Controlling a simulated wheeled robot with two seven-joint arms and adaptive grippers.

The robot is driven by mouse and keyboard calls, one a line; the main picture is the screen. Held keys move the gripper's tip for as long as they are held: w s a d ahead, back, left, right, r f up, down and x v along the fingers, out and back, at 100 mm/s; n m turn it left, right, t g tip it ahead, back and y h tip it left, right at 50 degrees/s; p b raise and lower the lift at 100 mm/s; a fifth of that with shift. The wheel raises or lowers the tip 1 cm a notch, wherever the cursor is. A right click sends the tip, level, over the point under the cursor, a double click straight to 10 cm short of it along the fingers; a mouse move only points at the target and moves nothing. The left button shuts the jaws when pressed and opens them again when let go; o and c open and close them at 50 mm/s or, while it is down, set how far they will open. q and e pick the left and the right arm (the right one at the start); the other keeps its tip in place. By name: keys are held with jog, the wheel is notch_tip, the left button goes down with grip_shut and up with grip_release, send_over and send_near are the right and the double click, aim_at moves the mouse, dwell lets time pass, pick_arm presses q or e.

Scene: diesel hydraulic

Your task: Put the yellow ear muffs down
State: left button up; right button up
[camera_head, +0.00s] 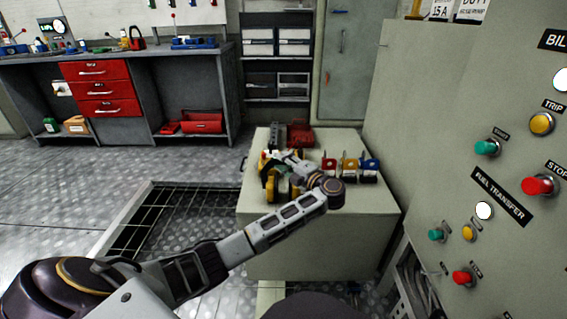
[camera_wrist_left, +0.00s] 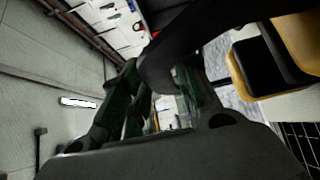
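The yellow ear muffs (camera_head: 271,186) are at the left end of the grey cabinet top (camera_head: 345,205). In the left wrist view, a yellow cup with a black pad (camera_wrist_left: 300,42) shows at upper right, joined to a black headband. My left gripper (camera_head: 277,163) is over the ear muffs. In the left wrist view its dark green fingers (camera_wrist_left: 158,88) close around the headband, which hides part of them. Whether the cups touch the cabinet top is hard to tell. My right gripper is not in view.
Several padlocks (camera_head: 348,167) stand on the cabinet top to the right, and a red box (camera_head: 300,135) sits at the back. A control panel (camera_head: 470,150) rises close on the right. A workbench (camera_head: 110,90) stands behind left. The cabinet's front right top is clear.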

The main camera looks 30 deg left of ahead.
pick_arm(q)
jog(key=p+v, duration=0.3)
jog(key=v, duration=0.8)
jog(key=shift+d, duration=0.4)
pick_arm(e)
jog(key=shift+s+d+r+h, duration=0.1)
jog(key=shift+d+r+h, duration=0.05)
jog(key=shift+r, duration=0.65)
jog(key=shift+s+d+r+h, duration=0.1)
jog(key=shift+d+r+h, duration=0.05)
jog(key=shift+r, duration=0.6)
pick_arm(q)
jog(key=shift+s, duration=0.1)
dwell(0.8)
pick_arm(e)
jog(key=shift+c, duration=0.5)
